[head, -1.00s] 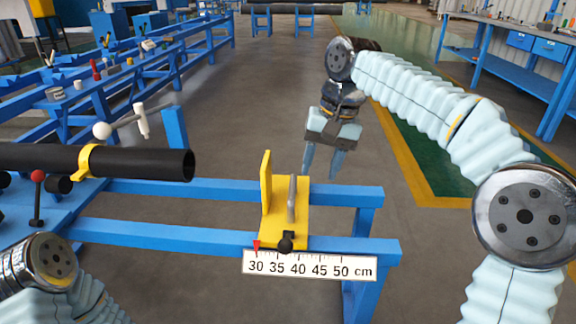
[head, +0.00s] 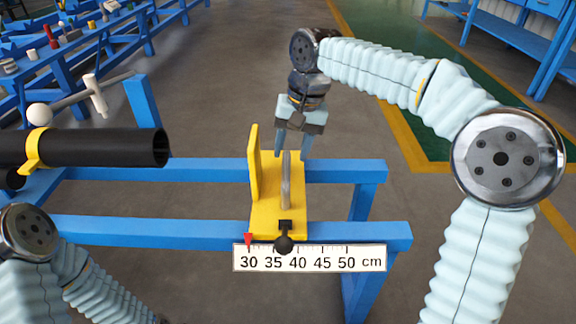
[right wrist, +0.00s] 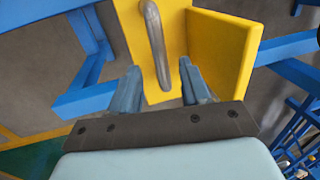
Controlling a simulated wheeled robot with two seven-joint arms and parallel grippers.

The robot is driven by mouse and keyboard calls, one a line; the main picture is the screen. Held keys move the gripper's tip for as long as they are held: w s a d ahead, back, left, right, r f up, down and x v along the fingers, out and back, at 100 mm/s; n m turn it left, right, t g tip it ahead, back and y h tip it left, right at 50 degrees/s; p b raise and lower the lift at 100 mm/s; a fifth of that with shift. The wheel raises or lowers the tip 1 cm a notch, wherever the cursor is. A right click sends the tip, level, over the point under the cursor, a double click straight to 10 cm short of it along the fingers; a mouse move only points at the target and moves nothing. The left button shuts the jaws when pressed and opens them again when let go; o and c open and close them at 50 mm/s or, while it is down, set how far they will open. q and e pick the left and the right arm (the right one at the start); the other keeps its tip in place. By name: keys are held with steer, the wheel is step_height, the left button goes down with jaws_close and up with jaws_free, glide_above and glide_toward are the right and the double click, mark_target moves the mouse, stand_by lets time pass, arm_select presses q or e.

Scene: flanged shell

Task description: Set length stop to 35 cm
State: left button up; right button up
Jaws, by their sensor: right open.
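The yellow length stop (head: 253,175) sits on the blue rails, with an upright plate on its left and a grey handle (head: 286,180) standing on its base. Its red pointer (head: 248,240) is at the 30 mark of the white scale (head: 310,258). A black knob (head: 284,243) is at its front. My right gripper (head: 292,150) is open and empty, just behind the handle. In the right wrist view, the handle (right wrist: 155,45) lies ahead, between the lines of the two fingers, with the yellow plate (right wrist: 222,50) to the right. My left gripper is out of view.
A black pipe (head: 100,147) with a yellow clamp (head: 35,148) lies to the left, its open end facing the stop's plate across a gap. A blue post (head: 141,105) stands behind the pipe. The floor right of the frame is clear.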

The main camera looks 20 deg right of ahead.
mark_target(287, 166)
steer(key=f, duration=0.4)
steer(key=shift+a+b, duration=0.35)
jaws_close()
